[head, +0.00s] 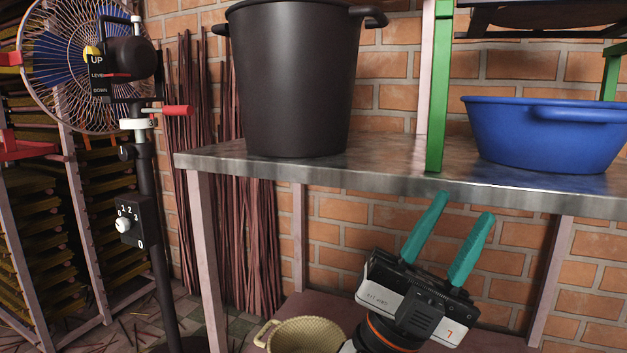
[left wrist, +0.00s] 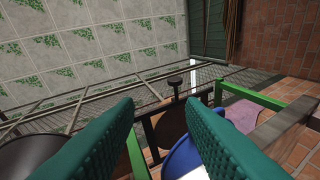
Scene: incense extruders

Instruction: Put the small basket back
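A small woven beige basket (head: 306,334) with a loop handle shows at the bottom of the head view, by the lower shelf (head: 318,303) under the metal table. Its lower part is cut off by the frame edge, and its support cannot be told. My left gripper (head: 463,207) is to the right of the basket and higher, in front of the table's front edge. Its teal fingers point up and stand apart with nothing between them. In the left wrist view the fingers (left wrist: 160,100) are also apart, and the basket cannot be made out. My right gripper is not in view.
A large black pot (head: 292,80) and a blue basin (head: 545,133) stand on the metal table (head: 390,176). A green post (head: 438,90) rises between them. A fan (head: 88,62) on a black stand is at the left, beside drying racks (head: 45,240).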

